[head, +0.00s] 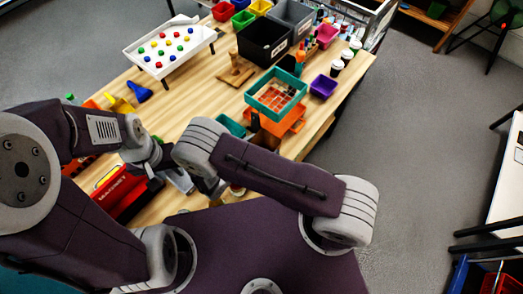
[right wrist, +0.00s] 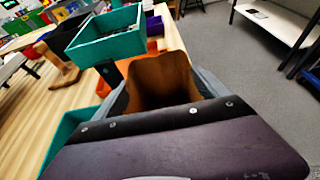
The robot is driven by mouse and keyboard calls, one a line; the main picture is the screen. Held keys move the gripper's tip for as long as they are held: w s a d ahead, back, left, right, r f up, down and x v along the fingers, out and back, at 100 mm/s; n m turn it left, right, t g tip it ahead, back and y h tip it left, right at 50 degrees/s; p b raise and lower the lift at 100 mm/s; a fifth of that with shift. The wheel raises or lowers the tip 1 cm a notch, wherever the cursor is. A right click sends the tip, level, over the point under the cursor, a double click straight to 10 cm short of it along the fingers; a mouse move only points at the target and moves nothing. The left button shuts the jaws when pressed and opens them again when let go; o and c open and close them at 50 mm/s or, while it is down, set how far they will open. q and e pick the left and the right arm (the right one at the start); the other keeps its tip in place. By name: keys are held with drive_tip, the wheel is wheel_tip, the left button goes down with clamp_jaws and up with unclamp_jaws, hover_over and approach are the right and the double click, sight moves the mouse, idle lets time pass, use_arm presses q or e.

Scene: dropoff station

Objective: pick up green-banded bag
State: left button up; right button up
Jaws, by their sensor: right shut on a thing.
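A brown paper bag (right wrist: 160,80) shows in the right wrist view, its open top facing the camera. My right gripper (right wrist: 155,95) is shut on it; dark and grey finger parts show on either side. The green band is not visible here. In the head view only a small brown piece of the bag (head: 269,125) shows beside the orange tray, and my right forearm hides most of that gripper. My left gripper (head: 180,180) is low at the left of the head view, over the table's near edge. I cannot tell whether its fingers are apart.
A teal bin (head: 276,93) stands above an orange tray (head: 292,122), close beyond the bag. Another teal bin (head: 229,125) is beside it at the left. A red box (head: 123,195) and a white tray (head: 168,46) are on the wooden table. Grey floor is free at the right.

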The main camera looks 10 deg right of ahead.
wheel_tip(320, 180, up, 10)
drive_tip(key=b, duration=0.1)
drive_tip(key=shift+s+f, duration=0.15)
drive_tip(key=shift+f, duration=0.05)
drive_tip(key=shift+a, duration=0.2)
